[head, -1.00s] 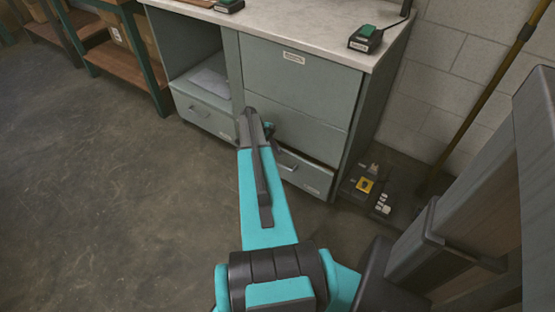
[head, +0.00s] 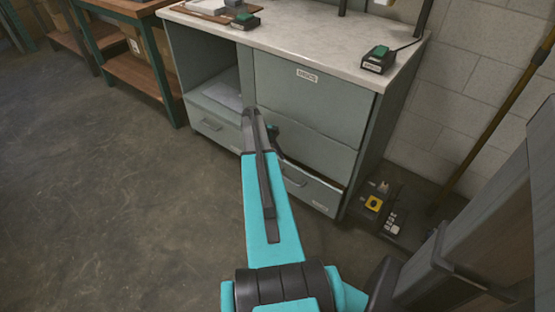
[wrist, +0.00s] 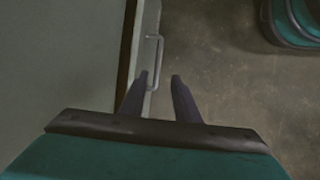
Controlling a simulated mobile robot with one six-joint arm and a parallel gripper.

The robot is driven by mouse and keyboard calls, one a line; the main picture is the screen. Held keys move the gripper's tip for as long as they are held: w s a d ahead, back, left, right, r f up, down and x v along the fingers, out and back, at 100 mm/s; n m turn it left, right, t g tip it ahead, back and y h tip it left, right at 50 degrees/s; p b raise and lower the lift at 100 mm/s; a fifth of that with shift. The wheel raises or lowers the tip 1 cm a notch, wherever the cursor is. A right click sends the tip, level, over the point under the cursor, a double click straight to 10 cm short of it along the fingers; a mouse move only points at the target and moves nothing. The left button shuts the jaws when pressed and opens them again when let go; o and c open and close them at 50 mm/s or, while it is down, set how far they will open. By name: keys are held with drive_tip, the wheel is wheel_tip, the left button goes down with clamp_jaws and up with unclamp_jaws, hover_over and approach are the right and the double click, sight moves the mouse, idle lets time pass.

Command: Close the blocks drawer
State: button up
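The lower right drawer (head: 308,190) of the grey-green cabinet sticks out a little, with a dark gap above its front. It has a bar handle (head: 293,181) and a small label too small to read, so I cannot tell if it is the blocks drawer. In the wrist view, the drawer front (wrist: 145,45) is seen from above beside a dark gap, and its handle (wrist: 156,62) lies just ahead of the fingertips. My gripper (wrist: 158,78) is open and empty, fingers apart near the handle. In the head view my arm hides most of the gripper.
The lower left drawer (head: 214,125) looks shut, below an open shelf. A black floor mat (head: 405,200) with small boxes lies right of the cabinet. Grey columns stand at the right edge. The floor (head: 120,210) at left is clear.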

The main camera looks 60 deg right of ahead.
drive_tip(key=w+a+f, duration=0.2)
drive_tip(key=a+f, duration=0.2)
drive_tip(key=a, duration=0.7)
drive_tip(key=w+a+f+n+t, duration=0.1)
drive_tip(key=a+f, duration=0.2)
drive_tip(key=a, duration=0.7)
drive_tip(key=w+a+f, duration=0.2)
drive_tip(key=a+f, duration=0.2)
drive_tip(key=a, duration=0.7)
drive_tip(key=s+a+f, duration=0.1)
drive_tip(key=s+a, duration=0.4)
drive_tip(key=a, duration=0.4)
drive_tip(key=s+a+f, duration=0.2)
drive_tip(key=s+a, duration=0.3)
drive_tip(key=a, duration=0.4)
drive_tip(key=s+a+f+y, duration=0.1)
drive_tip(key=s+a, duration=0.4)
drive_tip(key=a, duration=0.4)
drive_tip(key=shift+s+a+f+n+g, duration=0.2)
drive_tip(key=shift+s+n+g, duration=0.1)
drive_tip(key=shift+s+n, duration=0.1)
drive_tip(key=shift+a+r, duration=0.1)
drive_tip(key=shift+a, duration=0.05)
